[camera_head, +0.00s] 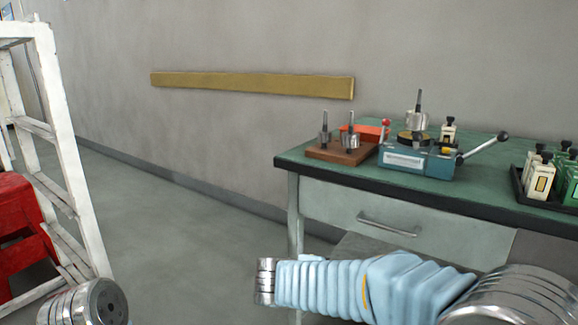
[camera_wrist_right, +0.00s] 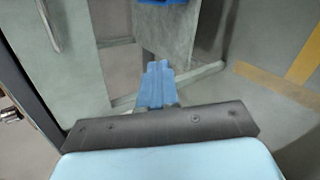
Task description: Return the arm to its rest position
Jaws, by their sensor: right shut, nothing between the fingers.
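My right gripper (camera_wrist_right: 157,82) shows in the right wrist view as blue fingers pressed together, with nothing between them, hanging over the floor beside the grey cabinet (camera_wrist_right: 75,60). In the head view my right arm, in a light blue sleeve (camera_head: 340,287), reaches in from the lower right, in front of and below the bench top; its gripper cannot be made out there. Only a metal part of my left arm (camera_head: 85,303) shows at the lower left; the left gripper is out of view.
The green bench (camera_head: 330,172) holds a blue fixture with a lever (camera_head: 420,158) and an armature on it (camera_head: 417,118). A wooden block (camera_head: 343,152) carries two armatures. A white rack (camera_head: 62,150) stands left; floor between is clear.

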